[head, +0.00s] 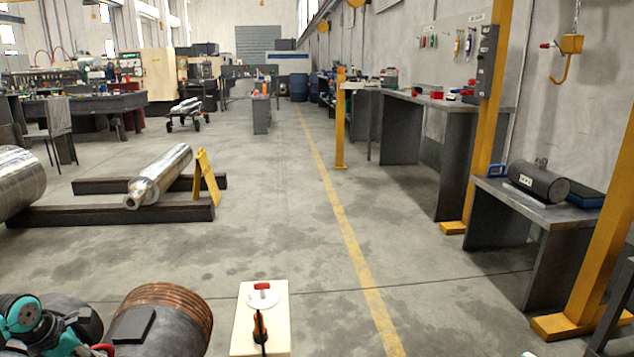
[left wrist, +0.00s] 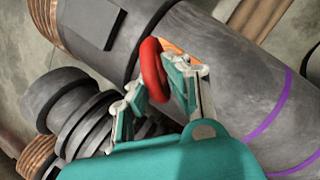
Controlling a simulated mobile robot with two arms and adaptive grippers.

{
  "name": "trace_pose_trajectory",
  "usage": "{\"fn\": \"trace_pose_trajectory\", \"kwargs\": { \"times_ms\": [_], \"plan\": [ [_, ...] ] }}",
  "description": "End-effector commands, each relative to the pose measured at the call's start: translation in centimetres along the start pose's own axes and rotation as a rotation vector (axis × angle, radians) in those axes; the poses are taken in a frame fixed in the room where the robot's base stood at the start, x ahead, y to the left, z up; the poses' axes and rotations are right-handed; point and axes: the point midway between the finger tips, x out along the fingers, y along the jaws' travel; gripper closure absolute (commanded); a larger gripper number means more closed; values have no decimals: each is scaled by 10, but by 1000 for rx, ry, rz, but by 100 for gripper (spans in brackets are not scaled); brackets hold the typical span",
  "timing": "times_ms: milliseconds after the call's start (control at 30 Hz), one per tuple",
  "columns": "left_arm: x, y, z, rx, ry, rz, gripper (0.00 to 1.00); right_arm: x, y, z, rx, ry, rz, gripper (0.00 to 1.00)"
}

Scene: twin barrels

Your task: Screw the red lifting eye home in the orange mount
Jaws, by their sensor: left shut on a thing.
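The red lifting eye (left wrist: 153,70) is a thick ring on top of a large dark grey barrel (left wrist: 220,75). A small part of the orange mount (left wrist: 172,47) shows just behind the ring; the thread between them is hidden. My left gripper (left wrist: 157,95), teal with pale metal fingers, is shut on the ring, one finger on each side. In the head view my left arm is at the bottom left, and the eye and mount are mostly cut off by the bottom edge. My right gripper is not in view.
A second barrel part with a copper-coloured threaded end (head: 170,305) lies close by. A pale board (head: 277,325) with a white disc and an orange-black handled tool stands right of it. A steel shaft (head: 160,175) rests on dark beams.

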Motion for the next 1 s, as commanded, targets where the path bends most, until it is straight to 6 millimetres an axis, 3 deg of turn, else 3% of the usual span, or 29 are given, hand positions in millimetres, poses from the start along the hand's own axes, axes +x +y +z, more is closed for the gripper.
{"fn": "trace_pose_trajectory", "kwargs": {
  "times_ms": [167, 367, 400, 600, 900, 1000],
  "plan": [
    [-1, 6, -3, 131, -14, -44, 100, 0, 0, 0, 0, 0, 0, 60],
    [-1, 6, -3, 150, -16, -49, 100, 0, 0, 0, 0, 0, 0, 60],
    [-1, 6, -3, 149, -15, -49, 86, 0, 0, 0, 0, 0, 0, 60],
    [0, 4, -2, 149, -17, -52, 60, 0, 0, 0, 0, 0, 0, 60],
    [0, 3, -1, 148, -17, -57, 60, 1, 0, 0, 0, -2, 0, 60],
    [-3, 3, 0, 148, -18, -57, 60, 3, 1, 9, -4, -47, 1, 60]
  ]
}}
